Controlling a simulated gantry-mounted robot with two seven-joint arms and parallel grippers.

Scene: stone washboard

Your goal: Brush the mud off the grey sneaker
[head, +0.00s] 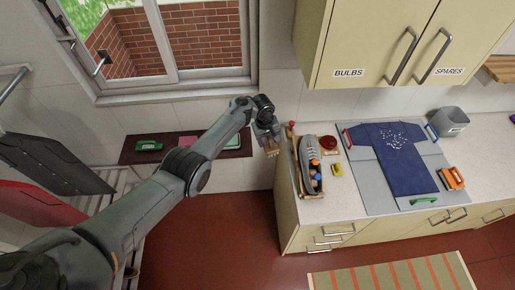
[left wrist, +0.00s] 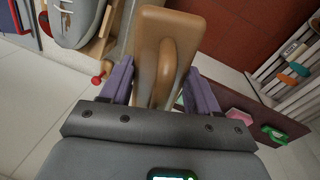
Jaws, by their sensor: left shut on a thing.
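The grey sneaker (head: 309,153) lies in a wooden rack (head: 299,180) at the counter's left end, its length running away from me. Part of it shows at the top left of the left wrist view (left wrist: 72,22). Mud cannot be made out at this size. My left gripper (head: 269,142) is left of the sneaker, apart from it, beyond the counter's left edge. Its purple fingers (left wrist: 158,75) are shut on a brown wooden piece (left wrist: 158,30), seemingly the brush. Its bristles are not clear. My right gripper is not in view.
Orange and blue caps (head: 316,178) sit by the sneaker. A red round tin (head: 328,142) and yellow block (head: 337,169) are to its right. A blue T-shirt (head: 400,155) lies on a grey board. Cupboards (head: 385,40) hang above. A dark shelf (head: 128,154) is left.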

